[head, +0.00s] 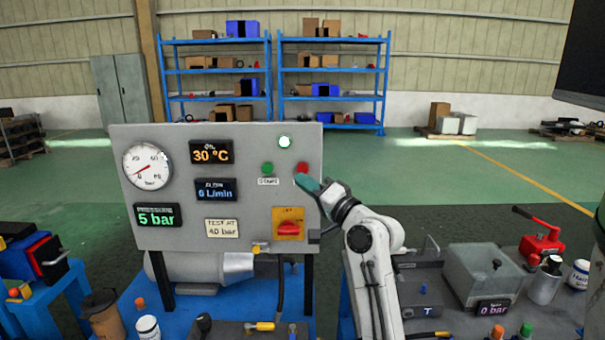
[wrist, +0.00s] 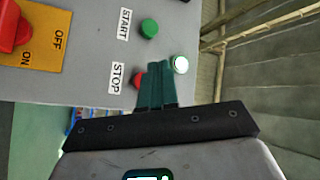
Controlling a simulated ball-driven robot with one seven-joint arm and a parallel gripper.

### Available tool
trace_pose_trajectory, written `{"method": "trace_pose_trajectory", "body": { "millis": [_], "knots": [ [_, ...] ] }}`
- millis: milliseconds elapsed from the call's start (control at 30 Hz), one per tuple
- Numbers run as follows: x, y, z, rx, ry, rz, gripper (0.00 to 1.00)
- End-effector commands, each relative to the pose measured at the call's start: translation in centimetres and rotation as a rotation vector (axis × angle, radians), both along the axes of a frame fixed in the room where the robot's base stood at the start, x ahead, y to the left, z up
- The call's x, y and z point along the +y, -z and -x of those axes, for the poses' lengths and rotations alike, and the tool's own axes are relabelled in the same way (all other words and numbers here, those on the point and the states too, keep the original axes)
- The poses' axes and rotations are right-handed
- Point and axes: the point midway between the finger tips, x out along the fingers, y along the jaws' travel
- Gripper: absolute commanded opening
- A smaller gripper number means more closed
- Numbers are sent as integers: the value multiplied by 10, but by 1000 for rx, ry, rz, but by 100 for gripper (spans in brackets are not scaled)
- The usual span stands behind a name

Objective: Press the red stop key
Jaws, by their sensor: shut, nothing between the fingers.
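The red stop key (head: 302,167) is a round button at the right of the grey control panel (head: 180,185). In the wrist view the red stop key (wrist: 137,80) sits beside the STOP label, partly covered by my fingers. My gripper (head: 302,180) has its teal fingers shut and empty, with the tips just below the key in the head view. In the wrist view my gripper (wrist: 155,66) points at the panel right beside the key. I cannot tell whether the tips touch it. The green start key (head: 267,168) is left of the red one.
A white lamp (head: 284,141) glows above the keys. A red rotary switch (head: 289,229) on a yellow plate is below them. Gauge (head: 148,166) and displays fill the panel's left.

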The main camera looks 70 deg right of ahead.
Motion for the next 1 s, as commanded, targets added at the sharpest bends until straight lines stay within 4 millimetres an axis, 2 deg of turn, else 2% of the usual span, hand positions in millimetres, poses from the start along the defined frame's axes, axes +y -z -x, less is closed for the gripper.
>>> {"method": "trace_pose_trajectory", "body": {
  "millis": [100,300,1000],
  "knots": [
    [-13,1,-5,0,1,2,0],
    [-27,0,-11,0,0,0,0],
    [-30,0,-12,0,0,0,0]
  ]
}}
